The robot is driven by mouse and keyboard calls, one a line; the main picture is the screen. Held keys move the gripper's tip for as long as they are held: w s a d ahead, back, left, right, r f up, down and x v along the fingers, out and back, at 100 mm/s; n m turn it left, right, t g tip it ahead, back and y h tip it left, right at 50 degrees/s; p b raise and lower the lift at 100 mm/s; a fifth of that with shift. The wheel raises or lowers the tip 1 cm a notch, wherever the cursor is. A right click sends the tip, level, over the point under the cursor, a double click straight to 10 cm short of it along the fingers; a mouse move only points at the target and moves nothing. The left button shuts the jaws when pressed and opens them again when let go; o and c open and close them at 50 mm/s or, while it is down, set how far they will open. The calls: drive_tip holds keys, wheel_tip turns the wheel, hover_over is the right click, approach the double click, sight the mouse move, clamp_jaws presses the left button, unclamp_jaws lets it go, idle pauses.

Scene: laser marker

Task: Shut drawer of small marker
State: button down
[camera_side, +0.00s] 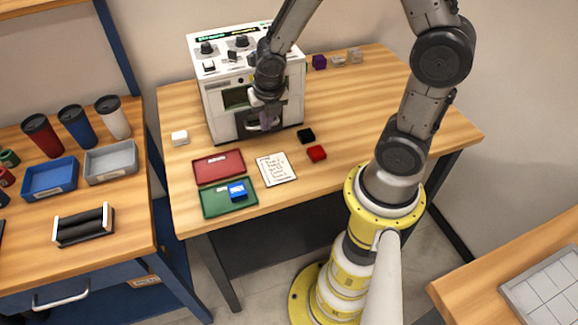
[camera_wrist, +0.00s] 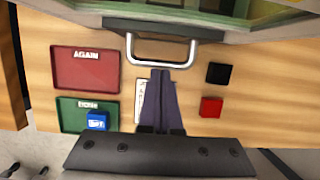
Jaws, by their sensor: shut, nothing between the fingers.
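The small marker (camera_side: 219,95) is a white boxy machine with knobs on top and a greenish window, standing at the back of the wooden table. Its drawer handle (camera_wrist: 146,61), a silver U-shaped bar, sticks out from a dark front edge low on the machine in the wrist view. My gripper (camera_wrist: 160,74) is shut and empty, with its dark fingers pointing at the middle of the handle. In the side view my gripper (camera_side: 267,118) is in front of the machine and hides part of the drawer front. I cannot tell how far the drawer stands out.
In front of the machine lie a red tray (camera_side: 220,166), a green tray (camera_side: 214,204) with a blue block (camera_side: 237,190), and a note (camera_side: 276,169). Black (camera_side: 306,136) and red (camera_side: 317,153) blocks lie to the right, a white block (camera_side: 180,138) to the left.

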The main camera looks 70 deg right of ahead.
drive_tip(key=shift+w+d, duration=0.1)
drive_tip(key=shift+d, duration=0.05)
drive_tip(key=s+a+r+m+t, duration=0.1)
drive_tip(key=s+a+r+m, duration=0.2)
drive_tip(key=r, duration=0.6)
drive_tip(key=s+a+r+m+t, duration=0.1)
drive_tip(key=s+r+m, duration=0.2)
drive_tip(key=s+r, duration=0.35)
drive_tip(key=s+a+r+m+y, duration=0.1)
drive_tip(key=s+m, duration=0.1)
drive_tip(key=m, duration=0.8)
drive_tip(key=s+a+r+m+t+y, duration=0.1)
drive_tip(key=s+r+m, duration=0.1)
drive_tip(key=m, duration=0.9)
drive_tip(key=shift+s+a, duration=0.2)
drive_tip(key=shift+s, duration=0.65)
